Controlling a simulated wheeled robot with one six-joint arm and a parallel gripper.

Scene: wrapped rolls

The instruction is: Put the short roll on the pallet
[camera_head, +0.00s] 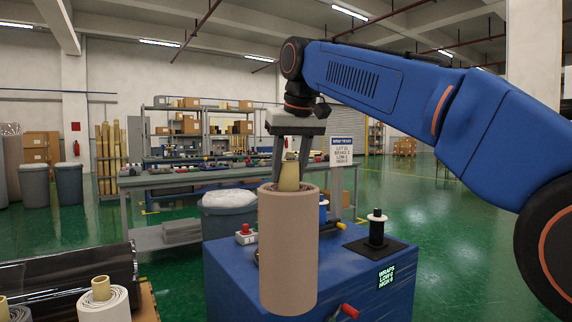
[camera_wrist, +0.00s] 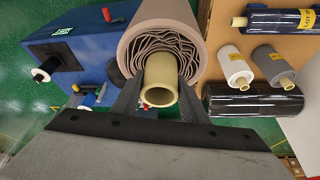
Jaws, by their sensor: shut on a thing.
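My gripper (camera_head: 291,178) is shut on the tan core (camera_head: 289,177) of a thick brown-wrapped roll (camera_head: 288,250), which hangs upright beneath it. In the wrist view the roll (camera_wrist: 146,35) shows its crumpled end wrapping, with the core (camera_wrist: 161,80) between my gripper's fingers (camera_wrist: 160,100). A tan pallet-like surface (camera_wrist: 210,50) lies at the right of the wrist view. On it are a white roll (camera_wrist: 233,66), a grey roll (camera_wrist: 271,60) and two black-wrapped rolls (camera_wrist: 290,20) (camera_wrist: 250,98). I cannot tell which roll is the short one by length.
A blue wrapping machine (camera_head: 345,275) with a black spool post (camera_head: 377,228) and red knob (camera_head: 349,311) stands behind and right of the held roll. A grey bin (camera_head: 228,216) and long workbench (camera_head: 185,180) are behind. Green floor is open at the right.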

